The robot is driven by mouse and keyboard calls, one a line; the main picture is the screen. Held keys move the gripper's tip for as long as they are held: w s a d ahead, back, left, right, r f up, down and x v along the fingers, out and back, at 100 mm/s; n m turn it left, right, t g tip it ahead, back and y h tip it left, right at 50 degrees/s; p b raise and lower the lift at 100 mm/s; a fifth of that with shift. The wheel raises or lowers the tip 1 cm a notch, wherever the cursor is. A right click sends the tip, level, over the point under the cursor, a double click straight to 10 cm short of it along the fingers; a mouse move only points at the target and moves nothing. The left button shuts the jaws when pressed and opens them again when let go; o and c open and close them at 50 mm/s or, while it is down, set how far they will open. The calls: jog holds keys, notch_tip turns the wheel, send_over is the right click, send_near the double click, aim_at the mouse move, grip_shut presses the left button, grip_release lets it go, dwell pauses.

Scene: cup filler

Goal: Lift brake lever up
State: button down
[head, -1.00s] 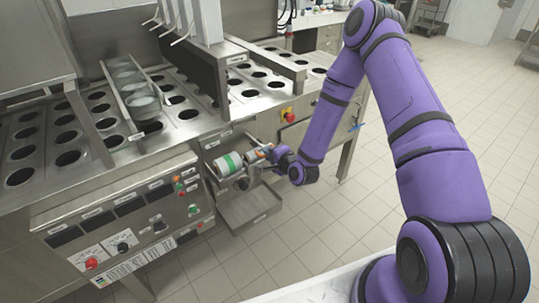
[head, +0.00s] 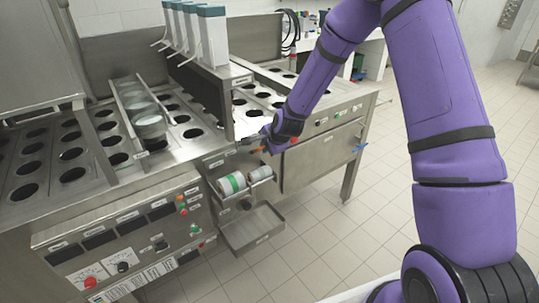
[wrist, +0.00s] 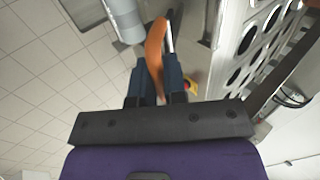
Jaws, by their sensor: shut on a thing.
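The brake lever (wrist: 154,42) shows in the wrist view as a curved orange handle with a thin metal rod beside it. My gripper (wrist: 158,72) is shut on the orange handle, with one dark finger on each side. In the head view my gripper (head: 266,143) is above the labelled rolls, at the front edge of the filler's top. Only a little orange shows there, and the lever's pivot is hard to make out.
A green-and-white roll (head: 231,184) and a second roll (head: 260,174) sit below my gripper, above a metal tray (head: 252,230). The control panel (head: 125,240) is on the left. The tiled floor (head: 330,235) in front is clear.

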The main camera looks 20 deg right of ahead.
jog(key=shift+w+a+r+g+h, duration=0.15)
jog(key=shift+w+a+r+g, duration=0.1)
jog(key=shift+w+r+g, duration=0.35)
jog(key=shift+w+a+r+g+h, duration=0.15)
jog(key=shift+w+a+r+g, duration=0.1)
jog(key=shift+w+r+g, duration=0.35)
jog(key=shift+w+a+r+g+h, duration=0.15)
jog(key=shift+w+r+g, duration=0.25)
jog(key=shift+w, duration=0.2)
jog(key=shift+w+a+r+g+h, duration=0.2)
jog(key=shift+w+r+g, duration=0.1)
jog(key=shift+w+g, duration=0.3)
jog(key=shift+w+a+r+g+h, duration=0.15)
jog(key=shift+w+r+g, duration=0.25)
jog(key=shift+w, duration=0.2)
jog(key=shift+w+a+r, duration=0.15)
jog(key=shift+w, duration=0.5)
jog(key=shift+w+a+r, duration=0.1)
jog(key=shift+w+a, duration=0.1)
jog(key=shift+w, duration=0.45)
jog(key=shift+w+a+r, duration=0.15)
jog(key=shift+w, duration=0.5)
jog(key=c, duration=1.2)
grip_release()
jog(key=shift+r, duration=0.1)
